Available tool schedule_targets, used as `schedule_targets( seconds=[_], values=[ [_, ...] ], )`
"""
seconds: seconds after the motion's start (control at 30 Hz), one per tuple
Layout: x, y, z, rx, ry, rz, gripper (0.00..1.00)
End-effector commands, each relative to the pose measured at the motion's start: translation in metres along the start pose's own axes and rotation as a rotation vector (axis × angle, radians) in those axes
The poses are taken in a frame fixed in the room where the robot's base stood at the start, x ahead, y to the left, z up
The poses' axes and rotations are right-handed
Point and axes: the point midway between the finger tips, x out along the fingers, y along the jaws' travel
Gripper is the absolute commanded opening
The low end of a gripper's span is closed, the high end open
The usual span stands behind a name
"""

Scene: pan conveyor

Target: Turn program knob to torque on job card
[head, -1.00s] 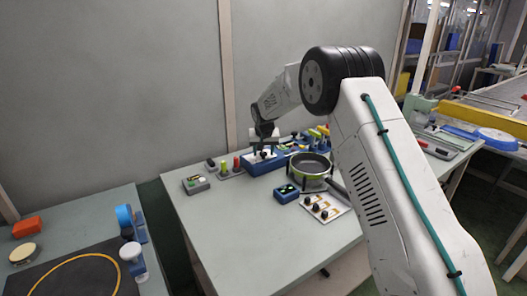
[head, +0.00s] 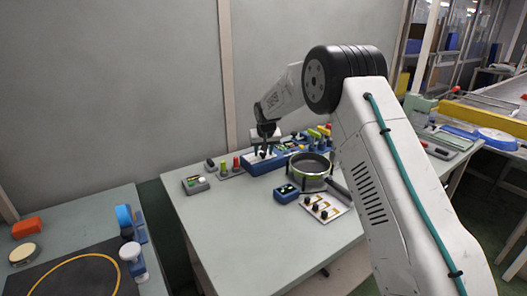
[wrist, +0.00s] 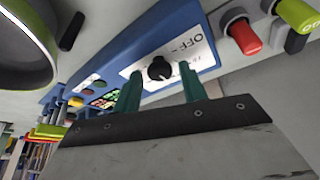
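The black program knob (wrist: 160,68) sits on a white plate (wrist: 197,42) on a blue box (wrist: 115,52). The plate's "OFF" lettering appears upside down in the wrist view. In the head view the blue box (head: 257,169) stands at the table's back edge. My gripper (wrist: 161,76) is open, its two teal fingers on either side of the knob with gaps to both. I cannot tell whether the fingertips reach down around it. In the head view my gripper (head: 265,146) is over the box and hides its knob. I cannot make out a job card.
A round pan (head: 311,168) in a stand is right of the box. In front are a small blue display box (head: 286,194) and a white board (head: 335,212) with black knobs. The table's front left is clear.

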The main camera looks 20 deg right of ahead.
Motion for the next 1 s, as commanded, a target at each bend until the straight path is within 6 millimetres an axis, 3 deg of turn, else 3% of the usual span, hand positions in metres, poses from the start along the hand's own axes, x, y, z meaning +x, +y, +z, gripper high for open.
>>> schedule_targets(
  seconds=[0.37,0.73,1.0],
  values=[
    [-0.005,0.000,-0.001,0.000,0.001,0.000,0.50],
    [-0.063,0.000,-0.001,0.000,0.003,0.000,0.50],
    [-0.078,0.000,0.000,0.000,0.000,0.000,0.50]
  ],
)
